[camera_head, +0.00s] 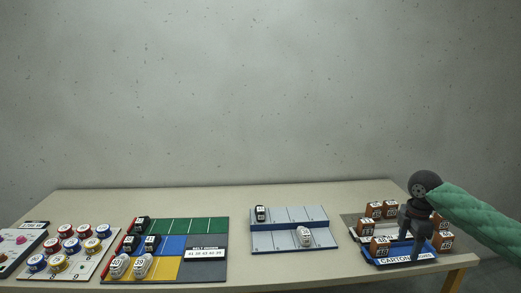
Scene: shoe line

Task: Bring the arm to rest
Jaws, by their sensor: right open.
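My right gripper (416,228) is open at the right of the table, reached by a green-sleeved arm from the right edge. Its dark fingers point down over a blue-fronted tray (400,262) labelled as a carton area, among brown boxes (381,246) with white number labels. I cannot tell whether the fingers touch a box. Nothing is clearly held between them. My left gripper is not in view.
A grey rack (290,240) at mid-table bears a black shoe (260,213) and a white shoe (304,237). A coloured board (205,228) with several shoes and a board of round tins (72,244) stand left. Bare table separates rack and boxes.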

